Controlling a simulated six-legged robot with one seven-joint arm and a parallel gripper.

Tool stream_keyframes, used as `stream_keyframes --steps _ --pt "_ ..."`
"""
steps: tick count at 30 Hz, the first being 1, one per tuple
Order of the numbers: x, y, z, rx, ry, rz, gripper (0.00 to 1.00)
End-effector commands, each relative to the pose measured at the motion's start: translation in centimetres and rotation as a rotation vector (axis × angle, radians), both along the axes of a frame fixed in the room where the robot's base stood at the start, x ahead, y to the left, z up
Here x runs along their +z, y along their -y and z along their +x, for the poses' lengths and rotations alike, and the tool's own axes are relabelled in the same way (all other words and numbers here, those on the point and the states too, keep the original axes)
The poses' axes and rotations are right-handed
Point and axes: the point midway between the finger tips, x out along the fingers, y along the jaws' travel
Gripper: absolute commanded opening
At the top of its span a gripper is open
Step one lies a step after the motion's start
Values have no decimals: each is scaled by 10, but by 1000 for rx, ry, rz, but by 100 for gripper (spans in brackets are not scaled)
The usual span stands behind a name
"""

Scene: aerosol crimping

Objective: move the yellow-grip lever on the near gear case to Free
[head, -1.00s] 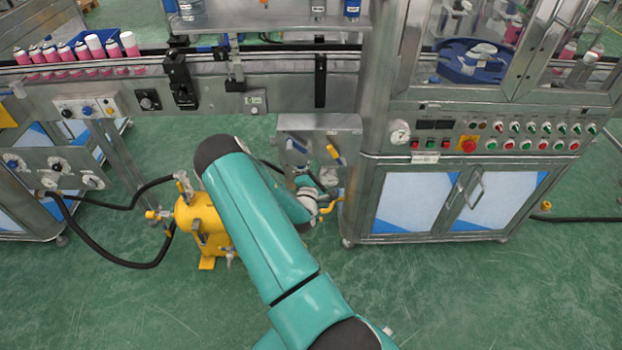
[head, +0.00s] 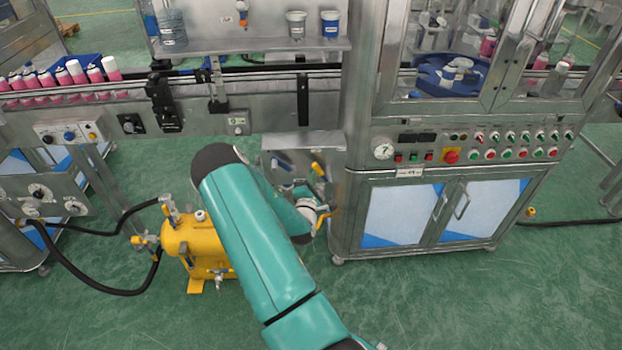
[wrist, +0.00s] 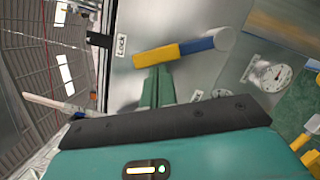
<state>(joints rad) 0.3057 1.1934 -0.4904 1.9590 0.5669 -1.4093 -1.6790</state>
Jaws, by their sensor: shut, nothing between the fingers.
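The lever (wrist: 160,54) has a yellow grip, a blue section and a round grey pivot end. It sits on a grey metal case face (wrist: 125,80) in the wrist view. Its yellow end points toward a label reading Lock (wrist: 120,46). A second label (wrist: 196,96), too small to read, lies below the lever. My gripper (wrist: 157,80) is shut and empty, its green fingertips just below the yellow grip; I cannot tell whether they touch. In the head view the case (head: 305,141) carries a yellow grip (head: 318,169); my arm hides the fingers.
A dial gauge (wrist: 269,75) is right of the lever. The yellow tank (head: 190,240) with black hoses stands left of my arm. The control cabinet (head: 405,215) is close on the right. Pink cans (head: 60,80) line the conveyor. Green floor is open in front.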

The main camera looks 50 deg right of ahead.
Motion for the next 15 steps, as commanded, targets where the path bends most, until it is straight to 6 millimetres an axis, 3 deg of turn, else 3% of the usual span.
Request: stream_keyframes --steps 15 --pt "6 3 -4 0 67 56 0"
